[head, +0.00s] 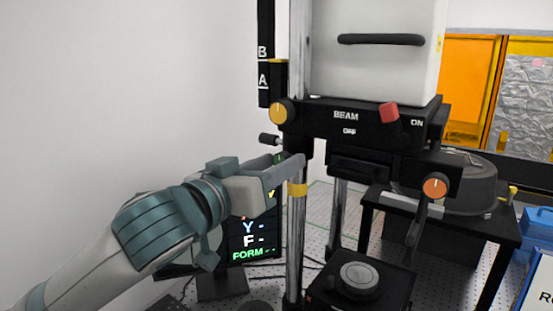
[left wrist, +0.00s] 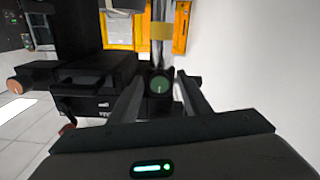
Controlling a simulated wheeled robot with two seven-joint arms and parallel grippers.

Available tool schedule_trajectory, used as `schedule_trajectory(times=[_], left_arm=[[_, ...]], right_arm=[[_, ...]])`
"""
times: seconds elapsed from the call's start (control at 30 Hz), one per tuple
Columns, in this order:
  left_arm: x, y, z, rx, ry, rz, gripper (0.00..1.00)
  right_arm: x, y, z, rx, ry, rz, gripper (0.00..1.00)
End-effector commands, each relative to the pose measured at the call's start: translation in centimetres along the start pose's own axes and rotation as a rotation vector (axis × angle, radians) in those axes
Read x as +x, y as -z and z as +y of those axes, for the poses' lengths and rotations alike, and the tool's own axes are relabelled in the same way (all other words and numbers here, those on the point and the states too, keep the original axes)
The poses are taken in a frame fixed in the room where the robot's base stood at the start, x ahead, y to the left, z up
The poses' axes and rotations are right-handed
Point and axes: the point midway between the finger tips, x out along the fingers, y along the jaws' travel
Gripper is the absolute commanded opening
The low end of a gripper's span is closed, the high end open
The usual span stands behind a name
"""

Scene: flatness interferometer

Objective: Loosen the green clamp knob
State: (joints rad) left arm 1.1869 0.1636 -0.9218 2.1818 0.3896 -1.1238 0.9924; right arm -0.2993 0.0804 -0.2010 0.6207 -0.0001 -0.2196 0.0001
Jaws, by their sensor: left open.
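The green clamp knob (left wrist: 160,84) is a round, dark green disc with a pale mark. It sits on the metal column in the left wrist view, in the gap between my two fingers. I cannot tell how deep it is between them; no contact shows. In the head view only a sliver of green (head: 279,157) shows behind my gripper. My left gripper (head: 296,165) is open and reaches in from the left to the column; it also shows in the left wrist view (left wrist: 163,98). My right gripper is not in view.
The chrome column (head: 296,240) with a yellow band stands at my fingertips. A small monitor (head: 252,243) stands behind my gripper. The left side is free.

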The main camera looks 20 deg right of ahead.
Motion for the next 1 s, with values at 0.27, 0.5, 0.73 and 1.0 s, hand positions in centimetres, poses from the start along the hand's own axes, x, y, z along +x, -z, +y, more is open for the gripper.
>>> schedule_trajectory(times=[0.27,0.5,0.73,1.0], left_arm=[[0.04,-0.02,0.01,0.000,0.000,0.000,0.41],[0.03,0.00,0.00,0.000,0.000,0.000,0.02],[0.02,0.00,-0.02,0.015,0.000,0.000,0.02],[0.03,-0.01,-0.01,0.109,0.000,0.001,0.02]], right_arm=[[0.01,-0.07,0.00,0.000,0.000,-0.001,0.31],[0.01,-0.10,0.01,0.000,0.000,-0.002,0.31],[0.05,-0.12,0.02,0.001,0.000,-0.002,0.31],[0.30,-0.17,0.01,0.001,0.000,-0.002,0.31]])
